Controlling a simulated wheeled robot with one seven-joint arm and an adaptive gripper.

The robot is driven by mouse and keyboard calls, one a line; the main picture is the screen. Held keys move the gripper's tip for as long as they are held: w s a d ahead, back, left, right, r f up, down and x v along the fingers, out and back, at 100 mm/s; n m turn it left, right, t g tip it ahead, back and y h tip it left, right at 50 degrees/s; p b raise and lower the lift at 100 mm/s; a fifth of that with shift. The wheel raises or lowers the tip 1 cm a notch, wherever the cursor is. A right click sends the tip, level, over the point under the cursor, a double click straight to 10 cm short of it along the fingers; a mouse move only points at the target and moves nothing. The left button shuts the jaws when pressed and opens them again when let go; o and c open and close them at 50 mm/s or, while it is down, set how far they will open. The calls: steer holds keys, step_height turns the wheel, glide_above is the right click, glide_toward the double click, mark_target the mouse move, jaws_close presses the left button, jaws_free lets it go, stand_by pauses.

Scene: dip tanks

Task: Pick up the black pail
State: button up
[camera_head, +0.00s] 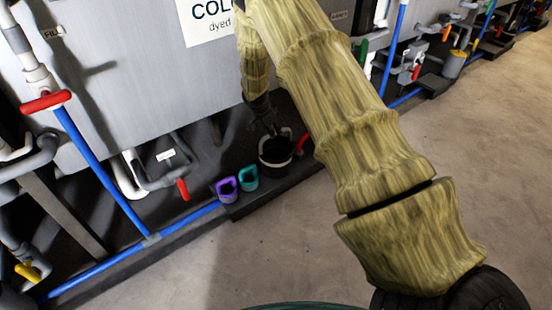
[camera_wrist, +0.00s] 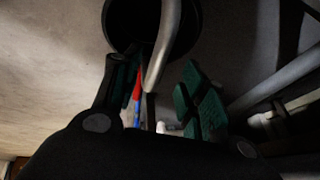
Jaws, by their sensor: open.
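The black pail (camera_head: 276,154) stands on a dark ledge at the foot of the grey tank, with a pale rim or handle showing at its top. My gripper (camera_head: 267,125) points down just above the pail in the head view; its fingers are small and dark there. In the wrist view my gripper (camera_wrist: 160,88) is open, with green pads on both fingers. A round black shape, likely the pail (camera_wrist: 122,25), lies beyond the fingertips. A grey curved bar (camera_wrist: 165,45) crosses it and reaches between the fingers; I cannot tell whether it is a handle or a pipe.
A purple cup (camera_head: 227,190) and a teal cup (camera_head: 248,178) stand left of the pail. A red-tipped pipe (camera_head: 302,142) is close on its right. Blue pipes (camera_head: 100,170) and red-handled valves (camera_head: 45,102) line the tank. The concrete floor (camera_head: 480,160) at right is clear.

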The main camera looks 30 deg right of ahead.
steer(key=b+x, duration=0.3)
steer(key=x, duration=0.1)
steer(key=shift+s+d+f, duration=0.1)
steer(key=shift+s+f, duration=0.05)
steer(key=shift+f, duration=0.1)
steer(key=shift+d+f, duration=0.15)
steer(key=shift+f, duration=0.1)
steer(key=shift+f, duration=0.25)
stand_by(0.4)
jaws_close()
